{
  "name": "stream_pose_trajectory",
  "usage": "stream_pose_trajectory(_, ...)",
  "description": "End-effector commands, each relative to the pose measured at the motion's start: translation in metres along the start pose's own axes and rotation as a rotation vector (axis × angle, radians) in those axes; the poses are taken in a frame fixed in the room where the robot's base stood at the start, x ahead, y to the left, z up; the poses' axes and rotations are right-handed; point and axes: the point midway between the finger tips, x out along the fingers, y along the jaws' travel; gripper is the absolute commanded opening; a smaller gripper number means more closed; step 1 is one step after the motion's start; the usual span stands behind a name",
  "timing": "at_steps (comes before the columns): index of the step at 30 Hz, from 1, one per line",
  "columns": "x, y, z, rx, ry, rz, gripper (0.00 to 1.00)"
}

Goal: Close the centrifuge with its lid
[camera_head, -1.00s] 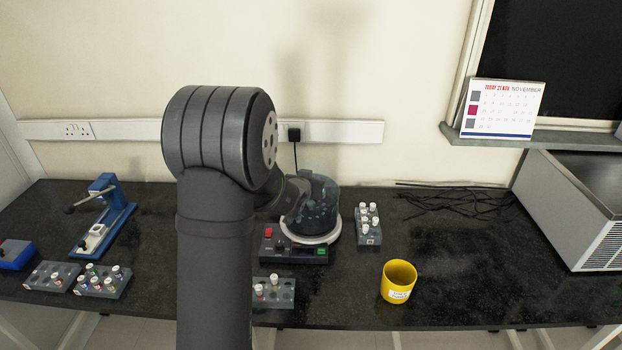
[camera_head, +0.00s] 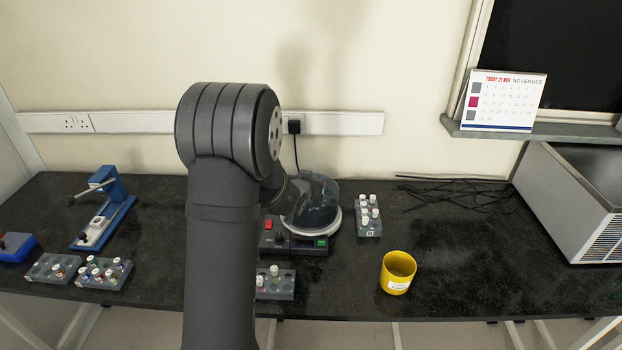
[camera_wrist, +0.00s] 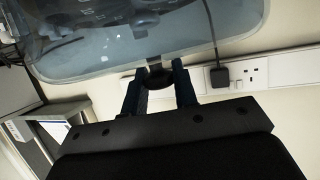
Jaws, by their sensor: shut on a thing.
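The centrifuge (camera_head: 295,246) stands on the bench, with a dark base, a red switch, a green display and a white ring around its bowl. Its clear, smoky lid (camera_head: 318,192) is over the bowl in the head view; whether it touches the ring all round I cannot tell. In the wrist view the lid (camera_wrist: 110,52) fills the upper part. My gripper (camera_wrist: 158,68) is shut on a small dark knob or tab at the lid's edge. In the head view my arm hides most of the gripper.
A tube rack (camera_head: 368,217) stands close right of the centrifuge, another (camera_head: 275,284) in front. A yellow cup (camera_head: 397,273) stands front right. A blue press (camera_head: 103,208) and more racks (camera_head: 104,273) are at left. Bench right of the cup is clear.

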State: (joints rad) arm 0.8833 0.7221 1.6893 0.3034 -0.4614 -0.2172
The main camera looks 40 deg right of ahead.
Motion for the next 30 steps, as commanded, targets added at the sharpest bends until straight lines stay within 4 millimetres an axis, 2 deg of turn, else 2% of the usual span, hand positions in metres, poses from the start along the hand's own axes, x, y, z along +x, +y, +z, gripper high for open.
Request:
stream_pose_trajectory(12, 0.005, 0.000, 0.011, -0.001, 0.001, 0.000, 0.00)
stream_pose_trajectory(23, 0.005, 0.000, 0.012, -0.001, 0.001, 0.000, 0.00)
stream_pose_trajectory(24, 0.005, 0.000, 0.012, -0.001, 0.001, 0.000, 0.32)
stream_pose_trajectory(27, 0.005, 0.000, 0.012, -0.001, 0.001, 0.000, 0.52)
stream_pose_trajectory(30, 0.005, 0.000, 0.012, -0.001, 0.001, 0.000, 0.52)
